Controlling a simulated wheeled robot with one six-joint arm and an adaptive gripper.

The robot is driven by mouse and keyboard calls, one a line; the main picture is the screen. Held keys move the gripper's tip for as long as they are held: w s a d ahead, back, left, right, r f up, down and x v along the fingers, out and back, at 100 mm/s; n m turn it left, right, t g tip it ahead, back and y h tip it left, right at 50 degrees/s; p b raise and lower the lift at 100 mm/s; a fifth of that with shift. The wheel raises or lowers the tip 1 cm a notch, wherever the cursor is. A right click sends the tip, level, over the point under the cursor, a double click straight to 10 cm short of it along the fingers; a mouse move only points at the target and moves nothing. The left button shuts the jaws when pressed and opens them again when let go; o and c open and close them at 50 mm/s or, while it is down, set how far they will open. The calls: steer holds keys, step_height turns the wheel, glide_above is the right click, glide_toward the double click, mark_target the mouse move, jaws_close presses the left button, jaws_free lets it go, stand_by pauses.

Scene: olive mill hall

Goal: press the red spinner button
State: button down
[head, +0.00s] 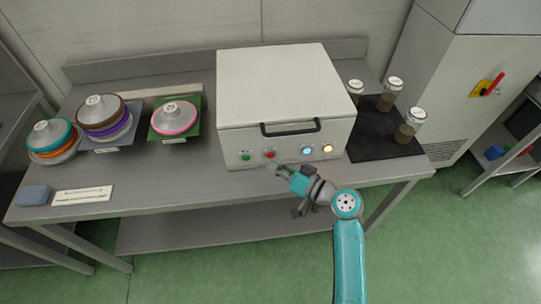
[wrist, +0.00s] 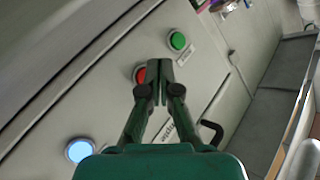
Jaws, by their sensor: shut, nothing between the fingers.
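The red button (head: 270,154) is on the front panel of the white box-shaped machine (head: 270,90), between a green button (head: 246,157) on its left and a blue-lit button (head: 307,151) on its right. My gripper (head: 278,168) is shut and empty, with its tips in front of the panel, just below and right of the red button. In the wrist view the closed fingertips (wrist: 159,70) partly cover the red button (wrist: 140,75); whether they touch it I cannot tell. The green button (wrist: 178,41) and blue-lit button (wrist: 79,150) show clear of the fingers.
A yellow-lit button (head: 327,149) is at the panel's right. The machine's lid has a black handle (head: 291,129). Stacked discs (head: 104,116) stand on the bench at left, jars (head: 409,125) on a dark mat at right. The bench front edge lies under my gripper.

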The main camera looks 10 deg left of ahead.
steer(key=shift+s, duration=0.1)
steer(key=shift+s+d, duration=0.25)
steer(key=shift+s, duration=0.5)
steer(key=shift+s+d, duration=0.2)
steer(key=shift+s, duration=0.6)
steer(key=shift+s+d, duration=0.25)
steer(key=shift+s, duration=0.5)
steer(key=s+d+f+m+t+h, duration=0.25)
steer(key=s+d+f+h, duration=0.35)
steer(key=s, duration=0.3)
steer(key=s+d+f+m+t+h, duration=0.2)
steer(key=s+d+f+m+h, duration=0.3)
steer(key=s+d, duration=0.4)
steer(key=s+d+r+n+t+h, duration=0.1)
steer(key=s+d+r, duration=0.2)
steer(key=s+r, duration=0.3)
steer(key=s+d+r+n+t+h, duration=0.1)
steer(key=s+d+r, duration=0.3)
steer(key=s, duration=1)
step_height(320, 180, up, 3)
steer(key=shift+d+f+n+h, duration=0.25)
steer(key=shift+n+h, duration=0.1)
steer(key=shift+h, duration=0.35)
